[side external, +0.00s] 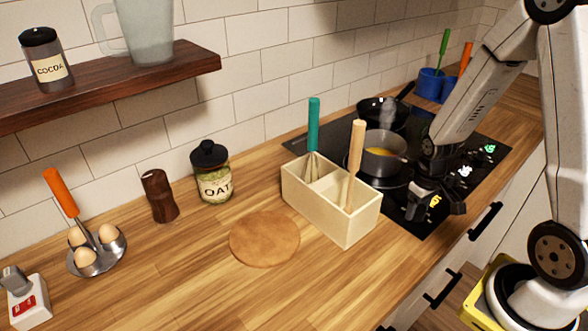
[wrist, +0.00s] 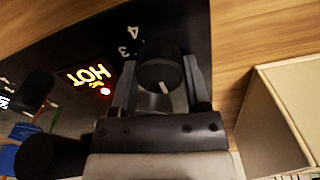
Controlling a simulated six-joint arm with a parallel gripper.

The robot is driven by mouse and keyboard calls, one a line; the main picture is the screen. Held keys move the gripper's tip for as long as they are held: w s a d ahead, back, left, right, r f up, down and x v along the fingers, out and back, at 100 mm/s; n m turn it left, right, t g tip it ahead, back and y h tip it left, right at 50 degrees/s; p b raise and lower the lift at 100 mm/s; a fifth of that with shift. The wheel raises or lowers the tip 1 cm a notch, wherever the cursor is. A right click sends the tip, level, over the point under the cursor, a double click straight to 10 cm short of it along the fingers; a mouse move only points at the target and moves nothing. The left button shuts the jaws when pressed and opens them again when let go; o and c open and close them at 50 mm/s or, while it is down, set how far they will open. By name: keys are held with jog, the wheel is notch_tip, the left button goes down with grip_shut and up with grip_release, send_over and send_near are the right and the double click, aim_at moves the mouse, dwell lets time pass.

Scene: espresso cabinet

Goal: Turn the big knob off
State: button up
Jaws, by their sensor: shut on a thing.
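In the wrist view, a round black knob (wrist: 158,68) with a white pointer line stands between the two fingers of my gripper (wrist: 160,88). The fingers are shut on it. The pointer line faces the lower part of the picture. The numerals 3 and 4 show beside the knob, and a lit yellow HOT sign (wrist: 88,75) with a red light (wrist: 105,91) is to its left. In the side view, my gripper (side external: 434,207) is low at the near corner of the black cooktop (side external: 463,190); it hides the knob there.
A wooden utensil box (side external: 345,232) stands just left of my gripper and also shows in the wrist view (wrist: 275,112). A pot (side external: 384,165) with yellow contents and a dark pan (side external: 369,108) sit on the cooktop. Another dark knob (wrist: 37,88) is at left in the wrist view.

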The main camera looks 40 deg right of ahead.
aim_at(418, 208)
jog(key=o, duration=1.3)
jog(key=shift+r, duration=0.15)
jog(key=shift+r, duration=3.75)
jog(key=shift+w+a, duration=0.15)
jog(key=shift+a, duration=0.45)
jog(key=shift+w+a+r+n+t, duration=0.15)
jog(key=shift+a+n+t, duration=0.25)
jog(key=shift+a, duration=1.65)
jog(key=shift+a+r+n+t, duration=0.2)
jog(key=shift+a+t, duration=0.25)
jog(key=shift+a, duration=1.6)
jog(key=shift+w+a+r+n+t, duration=0.1)
jog(key=shift+a+n+t, duration=0.35)
jog(key=shift+a, duration=1.6)
